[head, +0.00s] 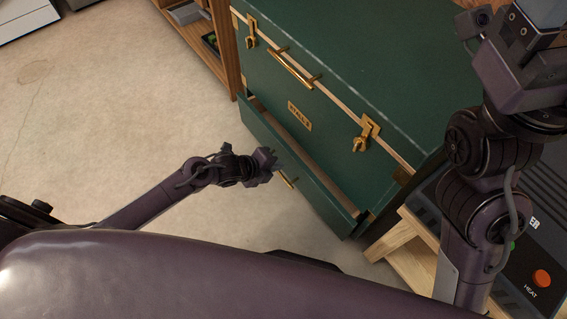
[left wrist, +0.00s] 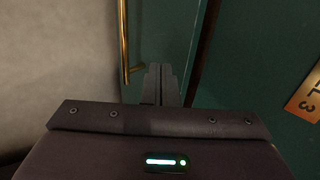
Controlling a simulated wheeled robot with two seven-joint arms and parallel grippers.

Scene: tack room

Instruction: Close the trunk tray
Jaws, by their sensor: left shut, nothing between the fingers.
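The trunk (head: 345,75) is dark green with brass latches. Its tray (head: 300,180) sticks out low on the front, leaving a narrow open gap along its top. The tray front has a brass handle (head: 286,180), also in the left wrist view (left wrist: 123,45). My left gripper (head: 272,165) is at the tray front beside the handle. In the left wrist view its fingers (left wrist: 161,84) are together and empty, right of the handle's end; I cannot tell whether they touch the tray front (left wrist: 165,35). My right wrist is at the upper right; its fingertips do not show.
A wooden shelf unit (head: 225,45) stands behind the trunk's left end. A dark heater-like box (head: 530,240) with an orange button and a light wooden piece (head: 400,240) are at the right. The concrete floor (head: 110,100) left of the tray is clear.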

